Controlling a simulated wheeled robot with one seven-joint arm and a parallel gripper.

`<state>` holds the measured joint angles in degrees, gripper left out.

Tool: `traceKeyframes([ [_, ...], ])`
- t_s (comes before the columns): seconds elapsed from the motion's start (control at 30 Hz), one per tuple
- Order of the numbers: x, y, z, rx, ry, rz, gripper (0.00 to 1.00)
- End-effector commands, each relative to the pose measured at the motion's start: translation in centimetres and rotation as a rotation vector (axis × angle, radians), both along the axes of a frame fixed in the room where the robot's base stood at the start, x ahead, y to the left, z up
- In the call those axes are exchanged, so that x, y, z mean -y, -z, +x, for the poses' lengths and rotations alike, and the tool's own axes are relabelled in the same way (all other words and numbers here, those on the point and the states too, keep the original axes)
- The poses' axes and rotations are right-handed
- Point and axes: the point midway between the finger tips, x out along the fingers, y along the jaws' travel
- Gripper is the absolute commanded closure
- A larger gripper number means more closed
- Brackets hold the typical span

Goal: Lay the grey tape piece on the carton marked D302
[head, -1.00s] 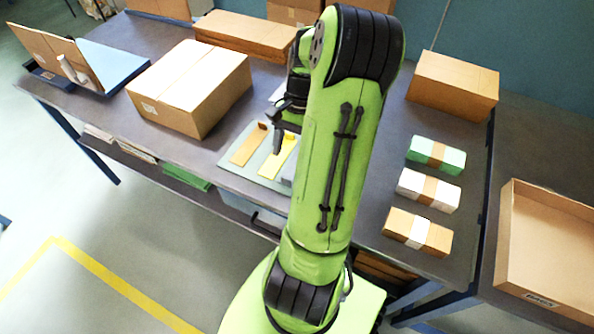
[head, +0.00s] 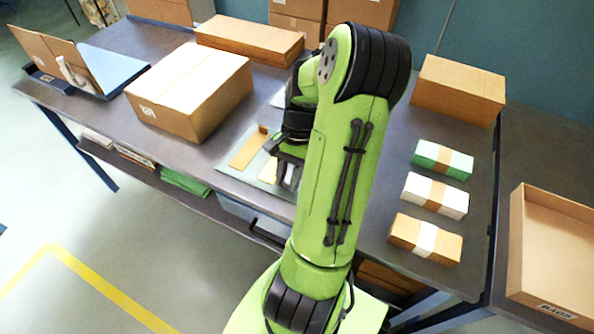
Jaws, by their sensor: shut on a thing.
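My gripper (head: 288,173) is low over the right part of the pale board (head: 231,170) on the table. It is shut on the grey tape piece (head: 289,180), which shows only as a small light patch at the fingers; my arm hides the rest. A large closed carton (head: 190,90) stands on the table, left of and behind my gripper, apart from it. It has a pale strip along its top and a small label on its front, too small to read as D302.
A tan strip (head: 247,150) and a yellow strip (head: 268,171) lie on the board. Three banded bundles, green (head: 457,162), white (head: 450,202) and tan (head: 403,229), line the right side. A brown box (head: 459,90) stands behind them. An open tray (head: 530,297) is far right.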

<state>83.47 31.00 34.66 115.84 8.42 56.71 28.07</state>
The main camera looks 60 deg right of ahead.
Motion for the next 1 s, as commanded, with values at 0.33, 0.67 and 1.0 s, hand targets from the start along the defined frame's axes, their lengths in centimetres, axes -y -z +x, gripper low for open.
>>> traceKeyframes([
  [0.33,0.0,-0.2,0.0,0.0,0.0,-0.001,1.0],
  [0.67,0.1,-7.9,0.0,0.001,0.0,-0.004,1.0],
  [1.0,0.0,-10.1,0.0,0.001,0.0,0.001,1.0],
])
